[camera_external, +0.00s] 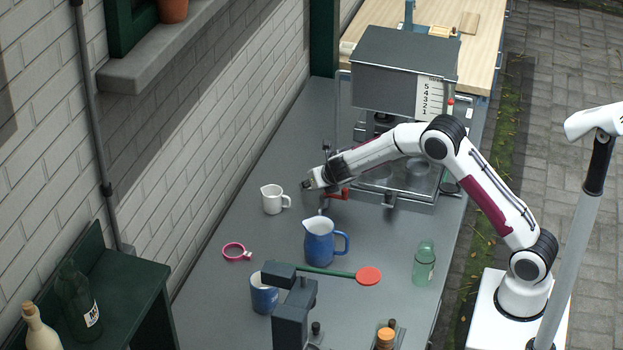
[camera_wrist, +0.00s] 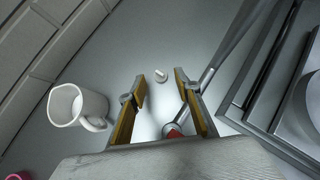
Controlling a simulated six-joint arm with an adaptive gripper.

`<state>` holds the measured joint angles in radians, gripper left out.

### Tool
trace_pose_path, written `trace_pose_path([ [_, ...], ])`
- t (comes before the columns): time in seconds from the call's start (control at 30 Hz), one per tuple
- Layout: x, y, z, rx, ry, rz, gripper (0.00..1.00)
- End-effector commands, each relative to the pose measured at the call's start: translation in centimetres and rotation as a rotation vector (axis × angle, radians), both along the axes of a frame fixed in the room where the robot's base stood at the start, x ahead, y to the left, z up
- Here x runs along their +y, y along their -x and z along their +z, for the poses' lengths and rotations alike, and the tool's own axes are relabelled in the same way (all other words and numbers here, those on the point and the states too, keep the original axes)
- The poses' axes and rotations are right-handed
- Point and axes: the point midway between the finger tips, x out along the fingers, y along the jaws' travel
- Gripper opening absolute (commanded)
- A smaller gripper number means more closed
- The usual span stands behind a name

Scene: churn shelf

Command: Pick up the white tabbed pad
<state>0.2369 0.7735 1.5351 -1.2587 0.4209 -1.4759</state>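A small white piece with an upright tab (camera_wrist: 161,76), likely the white tabbed pad, lies on the grey counter in the wrist view. My gripper (camera_wrist: 160,78) is open, and the piece shows in the gap between its two fingertips. Nothing is held. I cannot tell how far the fingertips are above the counter. In the external view my gripper (camera_external: 309,184) is low over the counter, right of the white jug. I cannot make out the pad there; the gripper may hide it.
A white jug (camera_external: 272,199) stands left of my gripper, also in the wrist view (camera_wrist: 78,106). A red-handled part (camera_external: 338,193) and the grey machine (camera_external: 404,70) are close on the right. A blue jug (camera_external: 320,243) and pink ring (camera_external: 236,252) are nearer the camera.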

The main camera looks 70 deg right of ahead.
Motion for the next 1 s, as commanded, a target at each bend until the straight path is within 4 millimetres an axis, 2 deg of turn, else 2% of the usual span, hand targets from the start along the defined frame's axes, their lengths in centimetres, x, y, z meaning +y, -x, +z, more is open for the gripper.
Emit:
trace_pose_path([
  [0.27,-0.97,-0.88,-1.41,0.001,-0.001,0.0,0.33],
  [0.8,-1.01,-0.95,-1.44,0.001,-0.001,0.0,0.33],
  [0.83,-1.01,-0.95,-1.44,0.001,-0.001,0.0,0.3],
  [0.93,-1.01,-0.95,-1.44,0.001,-0.001,0.0,0.11],
  [1.0,-1.01,-0.95,-1.44,0.001,-0.001,0.0,0.09],
])
